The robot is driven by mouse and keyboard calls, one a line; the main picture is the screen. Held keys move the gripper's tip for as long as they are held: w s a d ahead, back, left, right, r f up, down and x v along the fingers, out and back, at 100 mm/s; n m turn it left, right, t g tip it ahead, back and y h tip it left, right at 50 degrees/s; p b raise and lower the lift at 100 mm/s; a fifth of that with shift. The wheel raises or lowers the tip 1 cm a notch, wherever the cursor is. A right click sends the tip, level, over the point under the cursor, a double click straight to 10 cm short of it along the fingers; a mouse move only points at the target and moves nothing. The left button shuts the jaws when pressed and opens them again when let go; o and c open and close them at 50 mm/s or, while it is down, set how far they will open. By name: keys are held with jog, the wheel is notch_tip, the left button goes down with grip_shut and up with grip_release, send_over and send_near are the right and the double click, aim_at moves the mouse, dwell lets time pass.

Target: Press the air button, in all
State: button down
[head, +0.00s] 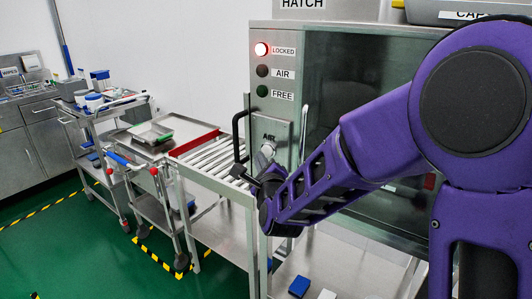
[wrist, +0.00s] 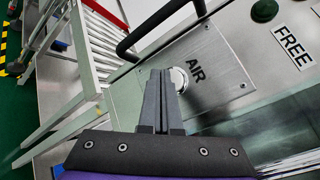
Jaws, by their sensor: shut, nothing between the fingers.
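The air button is a round silver button (wrist: 179,79) on a metal plate marked AIR (wrist: 215,70). In the wrist view my gripper (wrist: 160,74) is shut and empty, its fingertips at the left edge of the button; I cannot tell whether they touch it.
A black handle (head: 238,135) stands left of the plate. A roller table (head: 205,155) and carts (head: 100,125) stand to the left.

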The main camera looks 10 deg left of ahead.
jog(key=shift+w+d, duration=0.15)
jog(key=shift+w, duration=0.15)
jog(key=shift+w+d+b, duration=0.15)
jog(key=shift+w+b, duration=0.25)
dwell(0.6)
dwell(0.4)
jog(key=shift+s+a, duration=0.3)
jog(key=shift+s, duration=0.45)
jog(key=shift+s, duration=0.1)
jog(key=s, duration=0.1)
jog(key=s+a, duration=0.1)
jog(key=s, duration=0.1)
jog(key=s+a, duration=0.1)
jog(key=shift+s, duration=0.25)
